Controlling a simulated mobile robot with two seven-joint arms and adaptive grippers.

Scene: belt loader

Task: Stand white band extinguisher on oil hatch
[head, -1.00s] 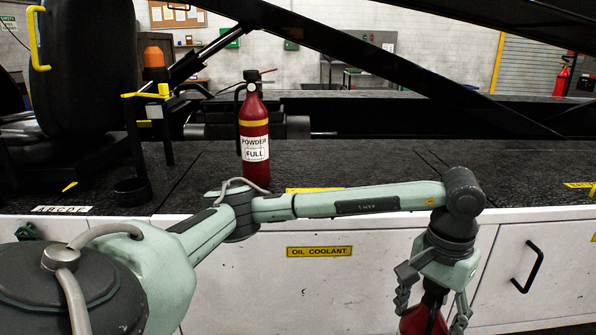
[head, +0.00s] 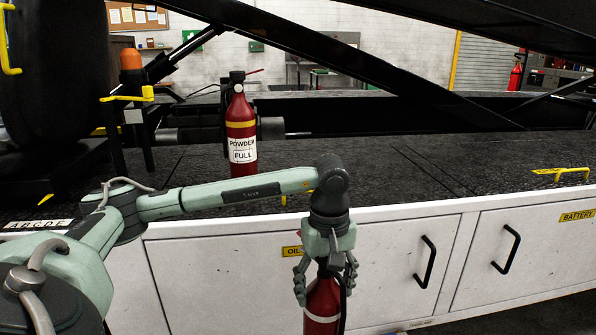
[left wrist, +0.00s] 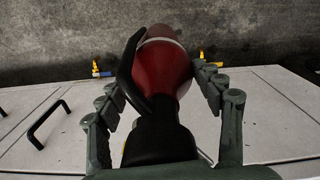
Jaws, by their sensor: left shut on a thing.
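My left gripper (head: 325,292) is shut on a red extinguisher (head: 321,303) with a white band, held upright before the white cabinet front, below deck height. Its lower end runs out of the picture. In the left wrist view the fingers flank the red body (left wrist: 165,70), with the black hose beside it. The front label (head: 291,252) reads "OIL", its rest hidden by my gripper. The dark deck (head: 390,185) lies above it; I cannot make out the hatch outline. A small yellow piece (head: 284,200) shows behind my forearm. My right gripper is not in view.
Another red extinguisher (head: 242,130), yellow-banded and labelled "POWDER FULL", stands on the deck behind my arm. A yellow handle (head: 558,173) sits on the deck at right, above a "BATTERY" label (head: 577,215). Black beams cross above. The deck's middle right is clear.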

